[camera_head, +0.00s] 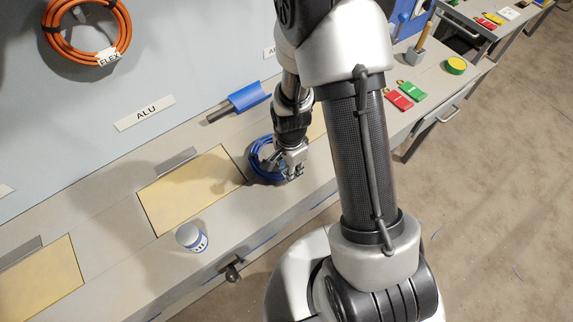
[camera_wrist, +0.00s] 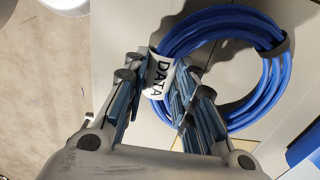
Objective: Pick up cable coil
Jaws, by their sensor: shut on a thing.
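A blue cable coil (camera_head: 262,160) lies at the bench top beside a yellow panel, partly hidden behind my gripper (camera_head: 293,172). In the wrist view the blue cable coil (camera_wrist: 262,92) fills the upper right, with a white tag reading DATA (camera_wrist: 158,78) and a dark tie on its right side. My gripper (camera_wrist: 160,92) has its fingers on either side of the coil's near left part at the tag, and it is shut on it. Whether the coil touches the bench is hard to tell.
An orange coil tagged FLEX (camera_head: 87,45) hangs on the wall panel, near an ALU label (camera_head: 144,113). A small white and blue jar (camera_head: 191,238) stands at the front. Red and green tags (camera_head: 405,96) lie to the right.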

